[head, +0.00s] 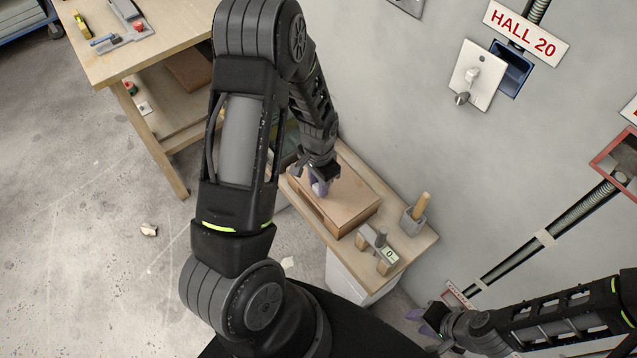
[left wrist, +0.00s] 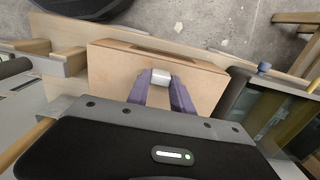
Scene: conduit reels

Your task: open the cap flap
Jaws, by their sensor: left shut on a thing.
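A white square plate (head: 477,75) with a protruding grey knob is on the wall beside a dark blue recessed box (head: 512,68), under the "HALL 20" sign (head: 526,30). It looks like the cap flap; whether it hinges on the box, I cannot tell. My left gripper (head: 319,187) is over the wooden box on the small bench, far from the plate. In the left wrist view its purple fingers (left wrist: 161,90) are shut on a small pale cylinder (left wrist: 161,76). My right gripper (head: 424,322) is at the lower right, its purple fingers apart and empty.
The wooden box (head: 345,204) sits on the small bench (head: 410,250), beside a grey holder (head: 412,222) with a wooden handle and a small block with a marked face. A workbench (head: 130,62) stands upper left. A conduit (head: 540,240) runs along the wall at right.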

